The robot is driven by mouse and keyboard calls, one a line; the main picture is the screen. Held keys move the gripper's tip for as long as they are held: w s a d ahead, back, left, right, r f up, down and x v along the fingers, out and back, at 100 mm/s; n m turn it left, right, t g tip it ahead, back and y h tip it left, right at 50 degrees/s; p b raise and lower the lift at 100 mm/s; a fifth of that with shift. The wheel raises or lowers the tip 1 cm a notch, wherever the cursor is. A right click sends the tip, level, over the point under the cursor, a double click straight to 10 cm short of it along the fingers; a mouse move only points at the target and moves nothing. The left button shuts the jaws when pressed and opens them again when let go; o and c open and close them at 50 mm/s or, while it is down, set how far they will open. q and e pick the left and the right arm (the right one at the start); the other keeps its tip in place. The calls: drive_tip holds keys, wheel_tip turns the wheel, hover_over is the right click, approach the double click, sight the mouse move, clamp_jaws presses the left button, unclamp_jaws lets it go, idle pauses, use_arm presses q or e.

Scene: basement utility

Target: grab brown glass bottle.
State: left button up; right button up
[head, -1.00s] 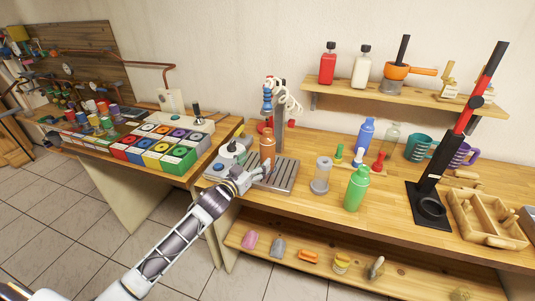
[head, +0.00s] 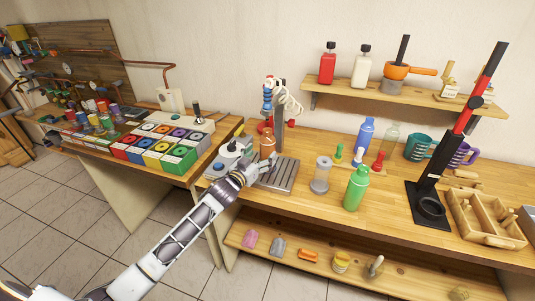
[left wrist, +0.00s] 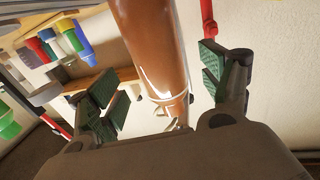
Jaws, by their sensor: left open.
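The brown glass bottle (head: 267,143) stands upright on the grey slatted tray (head: 283,177) at the left of the wooden workbench. My left gripper (head: 266,164) is right at the bottle's near side and covers its lower part in the head view. In the left wrist view the bottle (left wrist: 155,50) lies between the two open green-padded fingers of my left gripper (left wrist: 162,90), with a gap on each side. The bottle's base is hidden in the head view. My right gripper is not in view.
A white device (head: 226,158) stands close left of the bottle, and a stand with a coiled hose (head: 288,105) rises behind it. Bare bench lies between the tray and the jar.

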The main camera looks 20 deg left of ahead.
sight(264, 152)
use_arm(q)
drive_tip(key=shift+w, duration=0.15)
drive_tip(key=shift+w+d+r, duration=0.15)
drive_tip(key=shift+w+d, duration=0.05)
drive_tip(key=shift+w, duration=0.45)
drive_tip(key=shift+p+x, duration=0.45)
drive_tip(key=shift+x, duration=0.9)
drive_tip(key=shift+w, duration=0.2)
drive_tip(key=shift+w+d, duration=0.1)
drive_tip(key=shift+w, duration=0.15)
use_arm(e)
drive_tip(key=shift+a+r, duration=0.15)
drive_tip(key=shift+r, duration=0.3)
